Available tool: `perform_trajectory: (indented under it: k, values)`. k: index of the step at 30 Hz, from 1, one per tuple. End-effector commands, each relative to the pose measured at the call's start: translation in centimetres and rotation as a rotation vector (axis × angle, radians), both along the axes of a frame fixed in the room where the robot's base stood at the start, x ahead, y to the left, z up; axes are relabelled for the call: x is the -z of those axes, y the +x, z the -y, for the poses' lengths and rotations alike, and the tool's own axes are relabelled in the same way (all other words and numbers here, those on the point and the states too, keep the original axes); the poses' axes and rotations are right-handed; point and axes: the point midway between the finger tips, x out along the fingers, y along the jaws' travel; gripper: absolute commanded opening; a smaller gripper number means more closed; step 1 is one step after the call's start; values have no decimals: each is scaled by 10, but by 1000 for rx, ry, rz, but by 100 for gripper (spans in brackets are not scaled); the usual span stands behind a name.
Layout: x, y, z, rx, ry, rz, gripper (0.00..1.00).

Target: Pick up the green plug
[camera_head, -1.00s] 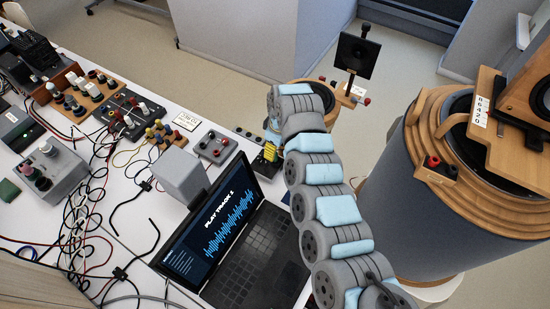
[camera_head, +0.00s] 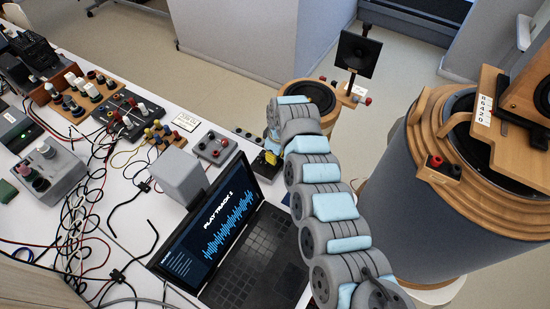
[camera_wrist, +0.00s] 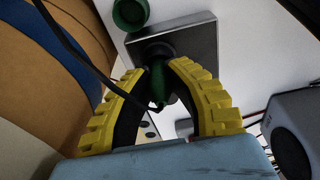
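The green plug (camera_wrist: 158,78) shows in the middle of the wrist view, in front of a dark grey square plate or box (camera_wrist: 196,36). My gripper (camera_wrist: 158,68) has two yellow, black-lined fingers that curve in on either side of the plug, with their tips close to it. I cannot tell whether both fingers press on it. In the head view my gripper (camera_head: 266,160) is low at the table's far right edge, just beyond the laptop. The plug is hidden there.
A dark cable (camera_wrist: 75,50) crosses the wrist view beside the left finger. A green round piece (camera_wrist: 130,12) lies beyond the plate. The laptop (camera_head: 262,250), a grey box (camera_head: 180,172) and a small terminal box (camera_head: 215,147) are near. A large round speaker (camera_head: 420,200) stands at right.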

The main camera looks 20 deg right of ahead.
Motion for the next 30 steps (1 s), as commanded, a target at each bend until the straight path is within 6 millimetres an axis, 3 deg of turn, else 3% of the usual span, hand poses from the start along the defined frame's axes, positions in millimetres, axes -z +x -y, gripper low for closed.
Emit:
perform_trajectory:
  k: [14, 21, 30]
  values:
    - [-3, 0, 0, 0, 0, 1, 0]
    - [-35, 1, 1, 0, -1, 2, 0]
    - [-56, -21, -7, 1, 3, 0, 0]
